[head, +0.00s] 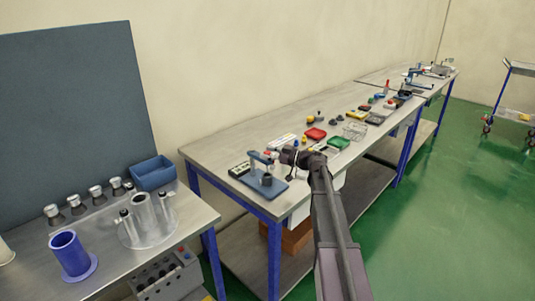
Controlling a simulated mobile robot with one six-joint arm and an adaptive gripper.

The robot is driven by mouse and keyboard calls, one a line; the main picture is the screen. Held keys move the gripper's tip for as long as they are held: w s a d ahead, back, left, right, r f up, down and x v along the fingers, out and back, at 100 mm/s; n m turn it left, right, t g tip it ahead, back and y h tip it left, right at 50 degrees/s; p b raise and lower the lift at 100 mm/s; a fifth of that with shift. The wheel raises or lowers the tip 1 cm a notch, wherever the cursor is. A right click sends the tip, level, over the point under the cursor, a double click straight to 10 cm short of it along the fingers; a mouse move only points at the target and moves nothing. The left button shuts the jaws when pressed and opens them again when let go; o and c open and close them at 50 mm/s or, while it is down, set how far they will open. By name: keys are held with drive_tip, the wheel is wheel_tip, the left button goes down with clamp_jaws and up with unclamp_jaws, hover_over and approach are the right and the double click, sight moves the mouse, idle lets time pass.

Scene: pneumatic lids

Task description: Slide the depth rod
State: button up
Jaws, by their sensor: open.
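My arm reaches from the bottom of the head view to the near end of the long workbench (232,150). My gripper (276,157) is at its end, small in the picture, beside the upper part of a small blue stand (262,184). The stand has a flat blue base, an upright with a blue arm on top, and a dark round part (267,180) on the base. The gripper is open. I cannot tell whether it touches the stand. I cannot make out the depth rod for certain at this size; my wrist may hide part of it.
A nearer table at left holds a blue flanged cylinder (72,255), a blue bin (153,173) and metal parts.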

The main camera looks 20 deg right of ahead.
clamp_jaws()
wheel_tip(320, 180, up, 7)
drive_tip(key=p, duration=0.7)
drive_tip(key=shift+w, duration=0.1)
idle(0.3)
unclamp_jaws()
drive_tip(key=shift+r, duration=0.1)
drive_tip(key=shift+d, duration=0.1)
drive_tip(key=v, duration=1.2)
